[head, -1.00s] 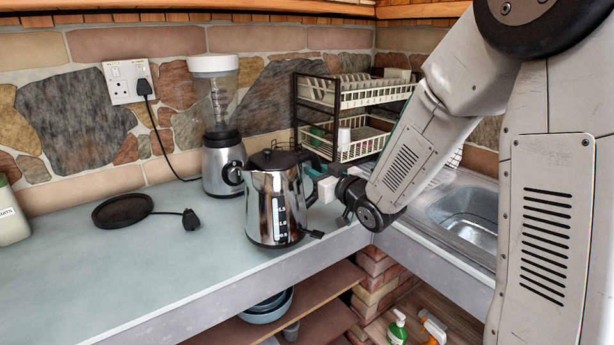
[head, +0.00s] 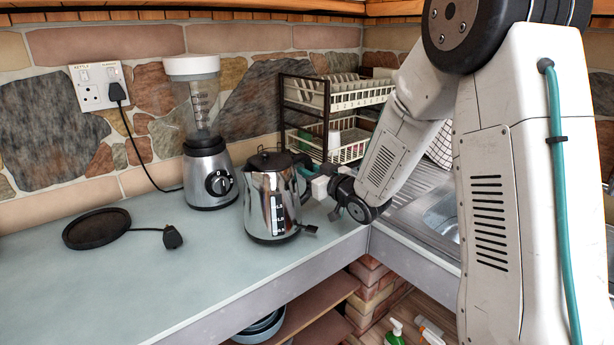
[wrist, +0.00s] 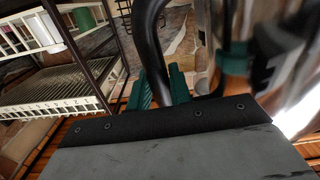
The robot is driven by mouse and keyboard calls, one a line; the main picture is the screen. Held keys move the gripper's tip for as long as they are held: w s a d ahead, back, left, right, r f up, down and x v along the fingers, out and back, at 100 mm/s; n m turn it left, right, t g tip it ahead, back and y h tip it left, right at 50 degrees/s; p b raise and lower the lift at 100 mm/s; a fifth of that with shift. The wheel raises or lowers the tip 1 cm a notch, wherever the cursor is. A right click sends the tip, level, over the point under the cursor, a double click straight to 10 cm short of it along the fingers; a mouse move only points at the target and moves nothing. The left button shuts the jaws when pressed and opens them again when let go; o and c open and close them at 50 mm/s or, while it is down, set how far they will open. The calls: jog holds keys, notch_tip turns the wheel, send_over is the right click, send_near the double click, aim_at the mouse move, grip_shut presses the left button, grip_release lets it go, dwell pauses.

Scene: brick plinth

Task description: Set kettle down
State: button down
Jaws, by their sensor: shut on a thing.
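The kettle (head: 268,205) is a shiny metal jug with a black lid, a level scale on its side and a black handle on its right. It is upright at the counter, near the front edge; I cannot tell whether its bottom touches the surface. My gripper (head: 308,172) is at the right of the kettle, shut on its handle. In the wrist view the green fingers (wrist: 160,88) are around the dark handle (wrist: 150,45). A round black base (head: 96,229) with a short cord and plug lies on the counter to the left.
A blender (head: 209,170) stands behind and left of the kettle. A two-tier dish rack (head: 340,150) and a sink (head: 440,218) are behind and right. A wall socket (head: 97,88) has a black plug and cord. The counter's front left (head: 60,300) is clear.

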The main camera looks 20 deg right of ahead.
jog(key=shift+w+a+f, duration=0.1)
jog(key=shift+f, duration=0.8)
jog(key=c, duration=1.3)
grip_release()
jog(key=shift+f, duration=0.15)
